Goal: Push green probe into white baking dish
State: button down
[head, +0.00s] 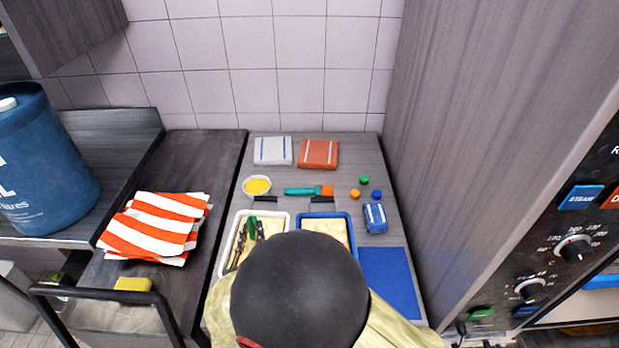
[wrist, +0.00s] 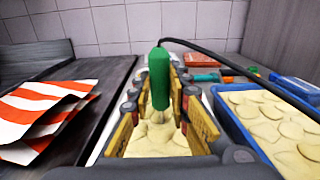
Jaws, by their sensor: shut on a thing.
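The green probe (wrist: 159,80) stands upright between my fingers in the wrist view, its thin metal shaft pointing down. A black cable runs from its top to the right. My gripper (wrist: 162,112) is shut on it. The white baking dish (head: 222,262) holds pale sliced food. In the head view the probe (head: 252,227) and my gripper (head: 249,238) are over the dish's far part. In the wrist view the shaft's lower end is at the food; how deep it sits I cannot tell. My arm hides the near part of the dish.
A blue dish (head: 351,226) with similar food stands close on the right. Behind are a yellow-filled bowl (head: 257,187), a brush (head: 307,191) and two packs. A striped cloth (head: 155,226) lies left.

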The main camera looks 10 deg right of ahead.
dwell(0.8)
jog(key=c, duration=1.6)
grip_release()
jog(key=shift+c, duration=0.2)
jog(key=shift+o, duration=0.3)
